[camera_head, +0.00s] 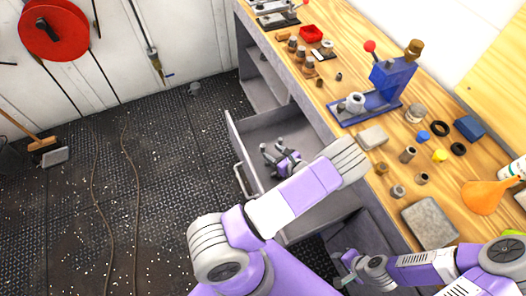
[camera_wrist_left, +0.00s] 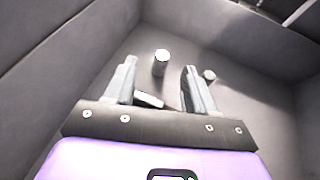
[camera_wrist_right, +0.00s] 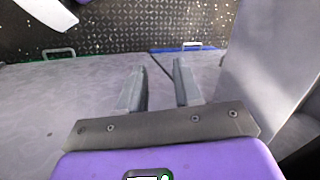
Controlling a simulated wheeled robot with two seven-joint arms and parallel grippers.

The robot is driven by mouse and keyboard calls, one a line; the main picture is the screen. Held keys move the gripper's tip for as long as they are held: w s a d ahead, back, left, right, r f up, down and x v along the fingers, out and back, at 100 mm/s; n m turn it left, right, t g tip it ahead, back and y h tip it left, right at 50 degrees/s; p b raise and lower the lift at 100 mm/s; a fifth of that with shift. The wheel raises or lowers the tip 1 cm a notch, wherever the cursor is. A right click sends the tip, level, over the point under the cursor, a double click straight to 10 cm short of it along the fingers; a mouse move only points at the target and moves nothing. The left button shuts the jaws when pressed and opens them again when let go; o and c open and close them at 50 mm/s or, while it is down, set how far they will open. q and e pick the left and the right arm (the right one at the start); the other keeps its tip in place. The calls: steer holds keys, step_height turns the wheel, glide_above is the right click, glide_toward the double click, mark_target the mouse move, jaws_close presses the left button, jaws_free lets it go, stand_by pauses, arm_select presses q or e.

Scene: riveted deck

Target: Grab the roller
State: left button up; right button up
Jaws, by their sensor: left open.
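My left gripper (camera_head: 277,152) reaches down into the open grey drawer (camera_head: 238,156). In the left wrist view its two fingers (camera_wrist_left: 162,88) are apart. A short metal cylinder with a pale top (camera_wrist_left: 160,62) stands upright on the drawer floor, just beyond and between the fingertips. A flat pale piece (camera_wrist_left: 148,100) lies between the fingers. A smaller cylinder (camera_wrist_left: 209,76) stands just right of the right finger. I cannot tell which piece is the roller. My right gripper (camera_wrist_right: 157,75) has its fingers apart with nothing between them, low by the bench front.
The wooden bench top (camera_head: 338,68) holds a blue press (camera_head: 385,82), several small metal parts, an orange funnel (camera_head: 485,196) and a grey block (camera_head: 430,222). Drawer walls surround my left gripper. The dark riveted floor (camera_head: 170,180) is mostly clear, with a cord on it.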

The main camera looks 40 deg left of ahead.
mark_target(264, 146)
arm_select(q)
steer(key=shift+x, duration=1)
steer(key=a+f+b, duration=0.1)
steer(key=w+a+f+b, duration=0.1)
steer(key=a, duration=0.1)
steer(key=shift+a+f, duration=0.15)
steer(key=shift+f, duration=0.15)
steer(key=shift+w+a+f, duration=0.1)
steer(key=shift+w+a, duration=0.05)
steer(key=shift+a, duration=0.25)
jaws_close()
